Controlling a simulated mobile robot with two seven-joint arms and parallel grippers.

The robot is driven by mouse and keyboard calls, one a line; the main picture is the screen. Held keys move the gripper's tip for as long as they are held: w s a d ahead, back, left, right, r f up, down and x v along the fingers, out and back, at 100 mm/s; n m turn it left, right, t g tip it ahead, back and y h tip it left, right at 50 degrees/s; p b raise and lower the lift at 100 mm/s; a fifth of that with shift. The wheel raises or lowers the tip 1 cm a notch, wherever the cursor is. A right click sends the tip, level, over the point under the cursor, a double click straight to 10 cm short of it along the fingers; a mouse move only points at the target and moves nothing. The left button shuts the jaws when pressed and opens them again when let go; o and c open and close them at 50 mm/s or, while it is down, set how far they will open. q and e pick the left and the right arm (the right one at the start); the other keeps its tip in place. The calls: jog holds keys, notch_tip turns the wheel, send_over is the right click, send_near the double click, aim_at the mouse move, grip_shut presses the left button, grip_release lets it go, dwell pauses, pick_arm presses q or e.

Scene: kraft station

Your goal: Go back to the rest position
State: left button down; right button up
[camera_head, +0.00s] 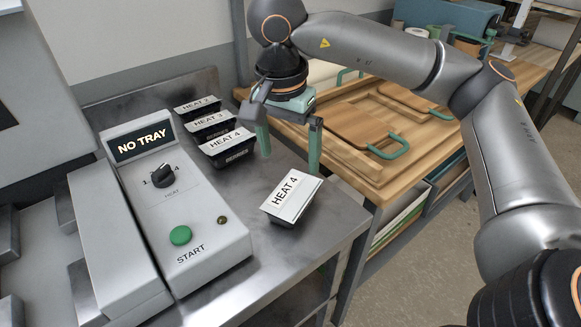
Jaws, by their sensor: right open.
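My right gripper (288,143) points down above the steel table, its two green fingers spread apart with nothing between them. A black tray with a white lid marked HEAT 4 (291,196) sits on the table just below and in front of the fingers, apart from them. Behind and left of the gripper, more lidded trays stand in a row, marked HEAT 4 (228,146), HEAT 3 (211,123) and HEAT 2 (197,106). My left gripper is not in view.
A grey control box (175,205) with a NO TRAY display, a heat knob and a green START button (180,236) stands at left. A wooden bench with boards with green handles (367,133) is behind right. The steel table (262,262) is bare in front.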

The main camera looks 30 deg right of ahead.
jog(key=shift+r, duration=0.45)
